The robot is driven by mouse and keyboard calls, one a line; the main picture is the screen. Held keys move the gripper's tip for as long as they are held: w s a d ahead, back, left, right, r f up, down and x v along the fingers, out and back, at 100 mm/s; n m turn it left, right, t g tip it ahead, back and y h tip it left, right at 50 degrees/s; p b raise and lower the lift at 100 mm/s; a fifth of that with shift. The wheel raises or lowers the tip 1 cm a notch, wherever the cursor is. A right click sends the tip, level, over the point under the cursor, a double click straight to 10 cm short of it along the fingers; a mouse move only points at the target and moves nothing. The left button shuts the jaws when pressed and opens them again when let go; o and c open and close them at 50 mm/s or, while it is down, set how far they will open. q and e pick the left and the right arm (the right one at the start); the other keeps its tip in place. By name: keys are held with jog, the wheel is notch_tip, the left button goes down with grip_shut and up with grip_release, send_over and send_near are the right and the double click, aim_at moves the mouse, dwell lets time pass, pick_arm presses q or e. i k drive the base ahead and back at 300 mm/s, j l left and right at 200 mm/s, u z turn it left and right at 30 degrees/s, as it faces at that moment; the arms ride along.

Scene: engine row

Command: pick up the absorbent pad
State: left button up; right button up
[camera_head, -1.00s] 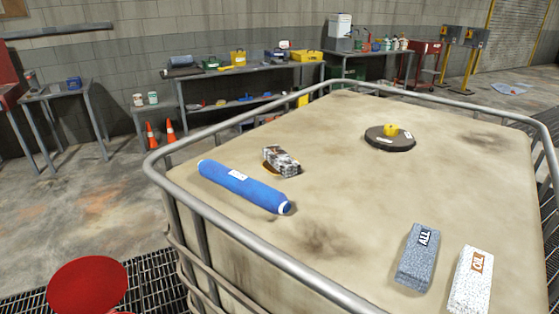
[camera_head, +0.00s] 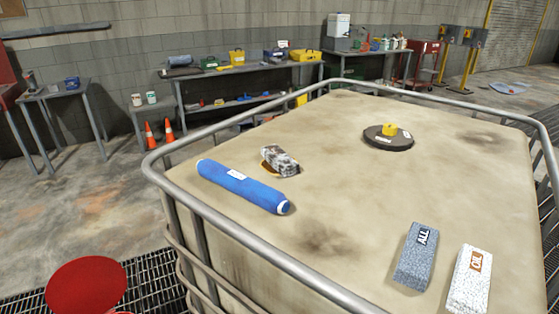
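Several pad-like items lie on top of a large beige tank (camera_head: 330,190). A grey block-shaped pad labelled "ALL" (camera_head: 415,262) lies at the front right. A white one labelled "OIL" (camera_head: 468,285) lies just right of it, with a small gap between them. A mottled black-and-white bundle (camera_head: 280,161) lies towards the left, partly over an orange-brown patch. A blue roll with a white label (camera_head: 242,186) lies in front of that bundle. I cannot tell for certain which of these is the absorbent pad. Neither gripper is in view.
A grey metal rail (camera_head: 240,247) runs around the tank's top edge. A red disc (camera_head: 87,286) is at the lower left over a floor grating. The middle of the tank top is clear.

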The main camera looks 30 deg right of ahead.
aim_at(283, 163)
jog(key=j+z, duration=0.2)
jog(key=z, duration=0.5)
